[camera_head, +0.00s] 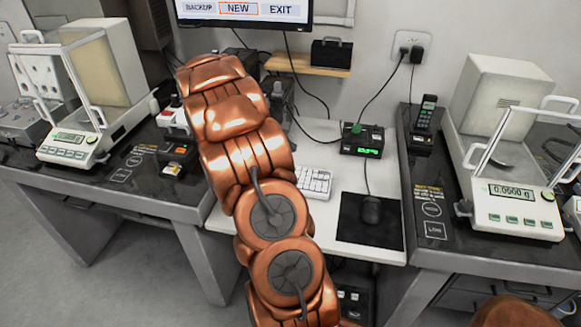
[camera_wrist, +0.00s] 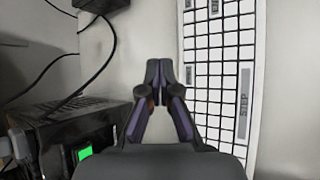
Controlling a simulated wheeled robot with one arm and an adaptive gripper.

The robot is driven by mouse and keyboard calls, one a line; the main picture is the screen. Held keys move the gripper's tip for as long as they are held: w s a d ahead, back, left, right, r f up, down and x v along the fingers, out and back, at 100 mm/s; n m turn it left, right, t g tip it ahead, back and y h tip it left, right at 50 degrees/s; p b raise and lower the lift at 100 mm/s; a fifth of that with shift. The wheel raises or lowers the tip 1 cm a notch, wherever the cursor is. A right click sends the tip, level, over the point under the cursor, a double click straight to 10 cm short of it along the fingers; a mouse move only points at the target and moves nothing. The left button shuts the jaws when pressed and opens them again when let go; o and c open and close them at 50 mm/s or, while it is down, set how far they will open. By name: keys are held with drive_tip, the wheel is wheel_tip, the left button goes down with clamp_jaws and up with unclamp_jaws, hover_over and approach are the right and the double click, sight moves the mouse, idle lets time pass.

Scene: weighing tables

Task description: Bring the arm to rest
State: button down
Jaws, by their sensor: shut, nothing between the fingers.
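My copper-coloured arm (camera_head: 245,150) rises from the bottom middle of the head view and reaches up and left across the middle table. In the wrist view my gripper (camera_wrist: 161,88) has its dark fingers together at the tips, with nothing held. It is over the white table, between a white keyboard (camera_wrist: 218,75) and a black box with a green display (camera_wrist: 85,150). In the head view my arm hides most of the area around the gripper, so I cannot make out its fingers there.
Balances with clear shields stand on the left (camera_head: 70,145) and right (camera_head: 515,205) tables. The keyboard (camera_head: 314,183), green-display box (camera_head: 362,140) and mouse (camera_head: 371,209) are right of my arm. A monitor (camera_head: 245,12) hangs behind. Cables run down the wall.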

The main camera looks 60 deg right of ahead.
idle(0.4)
drive_tip(key=s+a+r+m+t+y+p, duration=0.15)
drive_tip(key=a+r, duration=0.25)
drive_tip(key=a, duration=0.5)
drive_tip(key=s+a+r+y+p, duration=0.15)
drive_tip(key=a+r, duration=0.25)
drive_tip(key=a, duration=0.5)
drive_tip(key=s+a+r+m+t+p, duration=0.15)
drive_tip(key=a+r, duration=0.25)
drive_tip(key=a, duration=0.4)
drive_tip(key=s+a+r+y+p, duration=0.1)
drive_tip(key=s+a+y, duration=0.1)
drive_tip(key=s+a, duration=0.5)
drive_tip(key=s+a+r+y+p, duration=0.2)
drive_tip(key=s+a, duration=0.6)
drive_tip(key=a, duration=0.6)
drive_tip(key=shift+a+n+y, duration=0.3)
drive_tip(key=shift+n, duration=0.1)
drive_tip(key=shift+s+d, duration=0.1)
